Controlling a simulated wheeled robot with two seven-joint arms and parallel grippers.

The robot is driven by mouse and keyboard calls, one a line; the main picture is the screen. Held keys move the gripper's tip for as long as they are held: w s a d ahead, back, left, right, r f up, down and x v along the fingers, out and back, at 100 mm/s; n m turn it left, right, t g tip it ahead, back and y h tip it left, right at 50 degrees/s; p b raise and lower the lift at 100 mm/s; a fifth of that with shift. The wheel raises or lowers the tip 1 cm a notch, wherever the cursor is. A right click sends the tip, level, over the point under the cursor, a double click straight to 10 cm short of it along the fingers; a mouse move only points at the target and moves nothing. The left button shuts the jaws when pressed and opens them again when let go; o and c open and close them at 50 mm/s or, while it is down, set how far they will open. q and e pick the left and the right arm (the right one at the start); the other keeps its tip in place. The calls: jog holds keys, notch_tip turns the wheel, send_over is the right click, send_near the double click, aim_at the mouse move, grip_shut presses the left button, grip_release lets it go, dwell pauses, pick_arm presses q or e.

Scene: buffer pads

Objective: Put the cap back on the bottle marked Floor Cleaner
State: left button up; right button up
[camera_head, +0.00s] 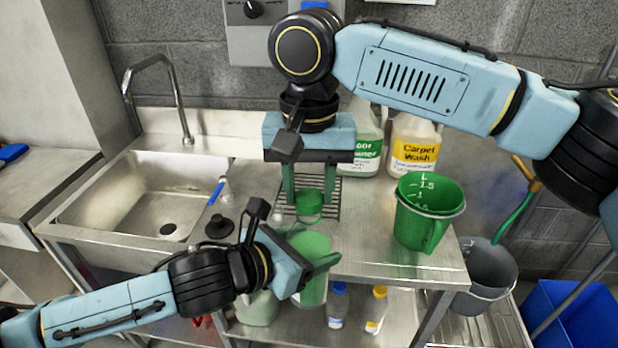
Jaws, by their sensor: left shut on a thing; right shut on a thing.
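A white bottle (366,140) at the back of the counter has a green label, partly covered by my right gripper; the visible letters fit Floor Cleaner. Its top is hidden behind my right arm. My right gripper (309,194) points down over the wire rack, shut on a small green cap-like piece (309,207). My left gripper (318,266) is lower and nearer, at the counter's front edge. It is shut on a pale green rounded object (312,244), partly hidden by the gripper; I cannot tell exactly what it is.
A Carpet Wash bottle (414,147) stands right of the green-labelled one. A green measuring jug (427,212) stands at the counter's right. The sink (140,190), a black plug (219,226) and a blue-handled brush (216,193) are left. Bottles (376,309) stand on the lower shelf.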

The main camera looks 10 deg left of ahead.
pick_arm(q)
jog(key=shift+r, duration=0.15)
pick_arm(e)
jog(key=shift+f, duration=0.55)
dwell(0.4)
pick_arm(q)
jog(key=c, duration=0.4)
pick_arm(e)
jog(key=m, duration=0.3)
jog(key=shift+m, duration=0.3)
jog(key=m, duration=0.3)
jog(key=shift+m, duration=0.3)
jog(key=m, duration=0.5)
jog(key=shift+s+m, duration=0.1)
jog(key=shift+m, duration=0.2)
jog(key=m, duration=0.6)
jog(key=shift+d+m, duration=0.1)
jog(key=shift+m, duration=0.2)
jog(key=o, duration=0.9)
